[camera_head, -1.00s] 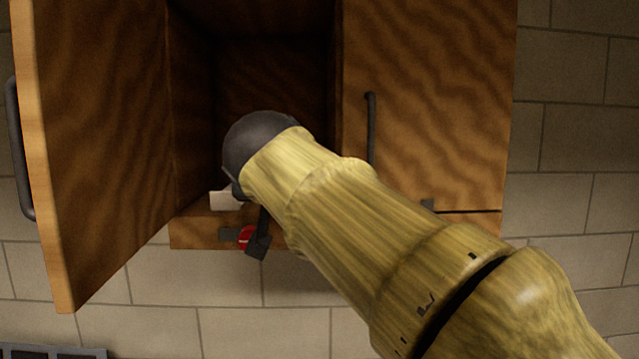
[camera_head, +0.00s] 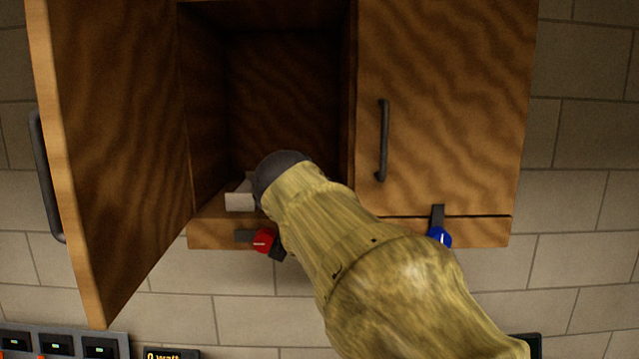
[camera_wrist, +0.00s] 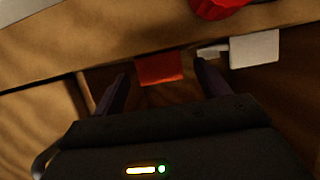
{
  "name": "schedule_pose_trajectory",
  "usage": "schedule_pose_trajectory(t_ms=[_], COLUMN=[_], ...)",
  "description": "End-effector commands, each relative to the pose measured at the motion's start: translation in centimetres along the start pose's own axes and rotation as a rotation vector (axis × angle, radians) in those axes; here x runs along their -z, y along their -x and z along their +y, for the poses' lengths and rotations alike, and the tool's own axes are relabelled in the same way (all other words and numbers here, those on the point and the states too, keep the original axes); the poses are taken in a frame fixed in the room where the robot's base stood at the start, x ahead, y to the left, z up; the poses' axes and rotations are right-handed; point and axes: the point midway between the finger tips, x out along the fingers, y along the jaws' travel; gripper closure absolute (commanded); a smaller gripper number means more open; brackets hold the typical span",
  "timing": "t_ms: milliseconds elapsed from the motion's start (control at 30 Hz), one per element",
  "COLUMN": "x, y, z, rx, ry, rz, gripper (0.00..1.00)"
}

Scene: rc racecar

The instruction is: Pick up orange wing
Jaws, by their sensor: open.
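The orange wing (camera_wrist: 160,69) shows in the wrist view as a flat orange-red piece by the cabinet's front edge. My gripper (camera_wrist: 161,73) is open, with one dark finger to each side of the wing in the picture. I cannot tell whether the fingers touch it or how far they reach past it. In the head view my arm covers most of the gripper and I cannot see the wing.
The cabinet's left door (camera_head: 115,130) stands open and its right door (camera_head: 445,100) is shut. A white piece (camera_head: 240,201) lies at the opening's front left; a white piece (camera_wrist: 254,49) is right of the fingers. A red knob (camera_head: 265,241) and a blue knob (camera_head: 440,236) sit below.

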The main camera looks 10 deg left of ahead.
Motion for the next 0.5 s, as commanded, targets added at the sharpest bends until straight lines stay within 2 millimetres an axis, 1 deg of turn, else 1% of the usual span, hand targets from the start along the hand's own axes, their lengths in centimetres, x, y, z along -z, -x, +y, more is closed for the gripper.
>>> schedule_pose_trajectory(t_ms=[33,200,500], x=[0.4,0.2,0.0], y=[-0.5,-2.0,-2.2], z=[0.1,0.0,0.0], rx=[-0.005,-0.001,0.001], ry=[0.002,0.002,0.001], rz=[-0.002,-0.001,0.000], gripper=[0.25,0.25,0.25])
